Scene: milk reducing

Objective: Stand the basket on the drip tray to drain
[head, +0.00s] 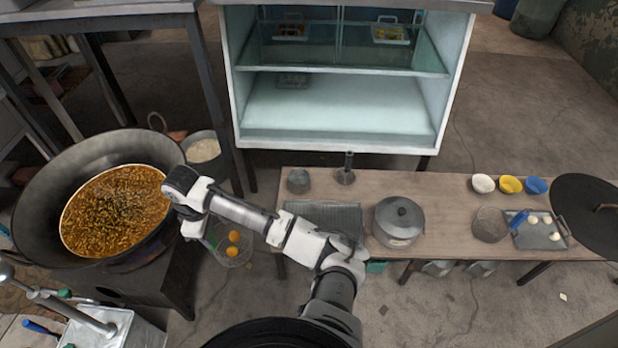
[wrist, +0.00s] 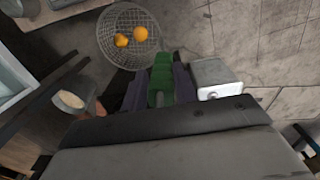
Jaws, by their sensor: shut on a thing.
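The round wire basket (head: 232,250) holds orange pieces and hangs over the floor between the big pan and the table. In the wrist view the basket (wrist: 112,48) lies ahead of my gripper (wrist: 160,90), which is shut on its green handle (wrist: 162,68). In the head view my gripper (head: 208,232) is mostly hidden by my own arm, beside the pan's right side. The likely drip tray (head: 345,222), a flat grey ribbed tray, lies on the table's left end, partly hidden by my arm. The basket is apart from it, to its left.
A wide pan (head: 35,200) of brown bubbling contents stands left. On the table (head: 440,190) are a lidded pot (head: 400,225), a metal cup (head: 298,181), several small bowls (head: 510,184) and another tray (head: 540,238). A glass cabinet (head: 340,110) stands behind.

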